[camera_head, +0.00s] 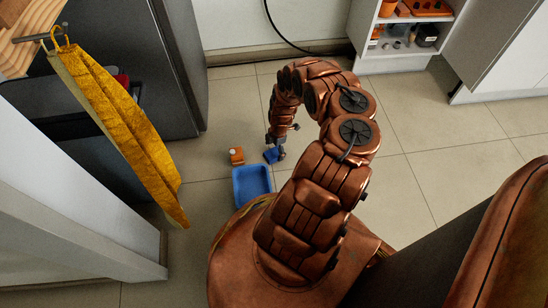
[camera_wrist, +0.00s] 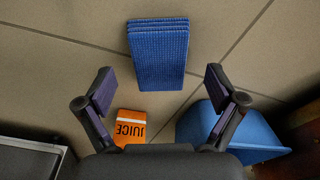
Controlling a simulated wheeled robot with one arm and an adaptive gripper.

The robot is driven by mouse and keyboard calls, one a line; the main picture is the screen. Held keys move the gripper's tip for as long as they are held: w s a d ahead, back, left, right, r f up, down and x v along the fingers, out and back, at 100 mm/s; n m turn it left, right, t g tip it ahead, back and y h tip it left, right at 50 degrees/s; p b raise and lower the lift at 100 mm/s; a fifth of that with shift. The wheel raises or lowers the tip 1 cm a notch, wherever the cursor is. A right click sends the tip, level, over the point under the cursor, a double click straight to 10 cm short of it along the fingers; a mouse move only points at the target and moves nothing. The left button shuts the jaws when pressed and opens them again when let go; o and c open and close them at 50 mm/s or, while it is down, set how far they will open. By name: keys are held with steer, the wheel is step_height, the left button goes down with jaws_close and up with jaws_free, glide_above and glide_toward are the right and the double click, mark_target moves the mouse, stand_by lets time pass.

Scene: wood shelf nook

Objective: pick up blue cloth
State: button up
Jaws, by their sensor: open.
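The blue cloth (camera_wrist: 158,55) lies folded flat on the tiled floor in the wrist view, ahead of my gripper's fingertips and between their lines. In the head view the cloth (camera_head: 271,156) shows as a small blue patch just beside my gripper (camera_head: 276,146), partly hidden by it. My gripper (camera_wrist: 159,82) is open in the wrist view, its two fingers spread wide with nothing between them. I cannot tell the exact height of the fingers above the cloth.
An orange juice box (camera_wrist: 130,127) lies near the left finger; it also shows in the head view (camera_head: 237,156). A blue bin (camera_wrist: 248,135) stands to the right, seen in the head view (camera_head: 252,185) too. A yellow cloth (camera_head: 125,120) hangs at left. Open floor (camera_head: 410,130) lies right.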

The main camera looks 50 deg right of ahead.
mark_target(273, 154)
steer(key=shift+a+f, duration=0.1)
steer(key=shift+f, duration=0.45)
steer(key=shift+f, duration=0.25)
steer(key=shift+c, duration=0.3)
steer(key=c, duration=1.3)
steer(key=shift+r, duration=0.1)
steer(key=shift+r, duration=0.1)
step_height(273, 154, up, 4)
steer(key=p, duration=0.3)
steer(key=shift+s+r+p, duration=0.1)
steer(key=shift+r+p, duration=0.15)
steer(key=shift+p, duration=0.15)
steer(key=s+a+p, duration=0.2)
steer(key=s, duration=0.2)
steer(key=s+a+p, duration=0.2)
steer(key=s+p, duration=0.1)
steer(key=s, duration=0.1)
steer(key=s+a+p, duration=0.2)
steer(key=s+p, duration=0.1)
steer(key=s, duration=0.2)
steer(key=shift+a+r, duration=0.15)
steer(key=shift+r, duration=0.25)
steer(key=shift+s+a+f+p, duration=0.1)
steer(key=shift+s+a+p, duration=0.2)
steer(key=shift+s, duration=0.3)
